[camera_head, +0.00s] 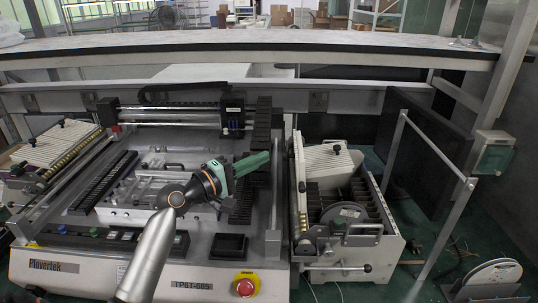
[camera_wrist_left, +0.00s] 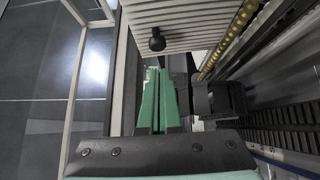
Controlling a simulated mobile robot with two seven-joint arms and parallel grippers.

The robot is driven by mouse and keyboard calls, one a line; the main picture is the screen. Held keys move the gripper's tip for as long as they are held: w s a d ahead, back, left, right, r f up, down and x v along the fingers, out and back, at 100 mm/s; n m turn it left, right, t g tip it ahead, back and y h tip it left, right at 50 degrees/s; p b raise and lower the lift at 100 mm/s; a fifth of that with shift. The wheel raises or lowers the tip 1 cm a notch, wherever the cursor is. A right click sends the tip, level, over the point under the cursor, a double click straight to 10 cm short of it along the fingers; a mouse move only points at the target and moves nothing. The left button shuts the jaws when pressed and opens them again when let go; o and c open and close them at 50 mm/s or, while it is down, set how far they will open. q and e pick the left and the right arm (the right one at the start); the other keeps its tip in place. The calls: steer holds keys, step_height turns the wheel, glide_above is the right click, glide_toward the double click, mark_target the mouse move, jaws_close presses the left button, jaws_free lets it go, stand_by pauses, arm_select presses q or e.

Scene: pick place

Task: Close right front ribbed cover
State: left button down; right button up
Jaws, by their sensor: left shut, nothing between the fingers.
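The ribbed cover (camera_head: 318,165) is a pale grooved plate with a black knob on the right-hand unit (camera_head: 375,252). It looks raised at a slant, and the reel bay in front of it is exposed. In the left wrist view a ribbed plate (camera_wrist_left: 205,15) with a black knob fills the top. My left gripper (camera_head: 266,158) is left of the cover in the head view, apart from it in the picture. Its green fingers (camera_wrist_left: 158,100) are together and empty, pointing toward the plate below the knob. Whether they touch it cannot be told. My right gripper is not in view.
A machine with a flat bed (camera_head: 140,200) stands under my left arm. Another ribbed cover (camera_head: 52,145) is at far left. A reel (camera_head: 345,212) sits in the open bay. A metal frame (camera_head: 440,235) and a dark panel (camera_head: 425,150) stand to the right.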

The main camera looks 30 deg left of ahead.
arm_select(q)
steer(key=shift+w+d+r, duration=0.1)
steer(key=shift+w+d, duration=0.2)
steer(key=shift+d, duration=0.3)
steer(key=shift+w+d+r, duration=0.1)
steer(key=shift+w+d, duration=0.2)
steer(key=shift+d, duration=0.25)
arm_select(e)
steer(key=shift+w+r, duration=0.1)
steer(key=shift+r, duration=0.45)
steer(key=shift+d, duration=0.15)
